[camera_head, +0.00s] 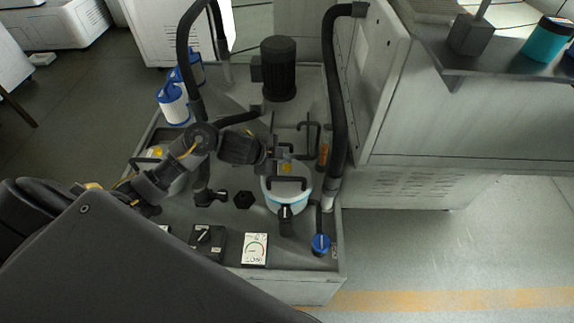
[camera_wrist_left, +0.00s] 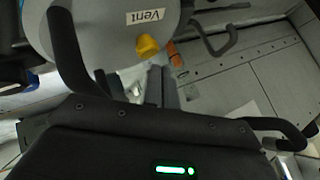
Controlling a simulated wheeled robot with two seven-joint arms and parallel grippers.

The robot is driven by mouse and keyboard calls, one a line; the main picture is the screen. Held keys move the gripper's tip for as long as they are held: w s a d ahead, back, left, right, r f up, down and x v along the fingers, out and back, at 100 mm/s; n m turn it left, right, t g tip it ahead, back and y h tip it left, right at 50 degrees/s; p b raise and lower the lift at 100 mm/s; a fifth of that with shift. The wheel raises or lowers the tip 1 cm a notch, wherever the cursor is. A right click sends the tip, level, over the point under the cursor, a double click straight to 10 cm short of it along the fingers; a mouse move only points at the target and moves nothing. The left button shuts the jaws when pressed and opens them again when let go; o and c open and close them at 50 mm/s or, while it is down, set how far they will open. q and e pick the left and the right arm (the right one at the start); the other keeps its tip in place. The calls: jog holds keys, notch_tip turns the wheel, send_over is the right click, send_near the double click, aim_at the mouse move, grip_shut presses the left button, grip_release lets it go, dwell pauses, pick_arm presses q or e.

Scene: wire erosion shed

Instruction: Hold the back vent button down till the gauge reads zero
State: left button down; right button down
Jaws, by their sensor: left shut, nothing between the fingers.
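A yellow vent button (camera_head: 287,168) sits on the lid of a pale round canister (camera_head: 271,197) with a blue band. Another yellow button (camera_head: 157,152) shows at the left, partly behind my arm. A white gauge plate (camera_head: 255,249) lies at the front of the unit; its exact reading is too small to tell. My right gripper is not in view.
A black motor (camera_head: 279,70) stands at the back. Thick black hoses (camera_head: 338,110) rise on both sides. A black switch box (camera_head: 208,242) and a blue knob (camera_head: 320,243) sit along the front. Blue-and-white filters (camera_head: 173,104) stand at the left. A large cabinet (camera_head: 385,85) closes the right side.

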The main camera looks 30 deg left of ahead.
pick_arm(q)
jog(key=shift+f, duration=0.45)
jog(key=shift+f+b, duration=0.3)
jog(key=shift+b, duration=0.1)
dwell(0.4)
jog(key=shift+s+d+f+b, duration=0.15)
jog(key=shift+s+f+b, duration=0.25)
jog(key=shift+f, duration=0.25)
dwell(1.0)
jog(key=shift+r, duration=0.1)
dwell(1.6)
jog(key=shift+w+r+p, duration=0.25)
jog(key=shift+r+p, duration=0.3)
jog(key=shift+p, duration=0.3)
jog(key=shift+w+r, duration=0.3)
jog(key=shift+r+p, duration=0.15)
jog(key=shift+p, duration=0.15)
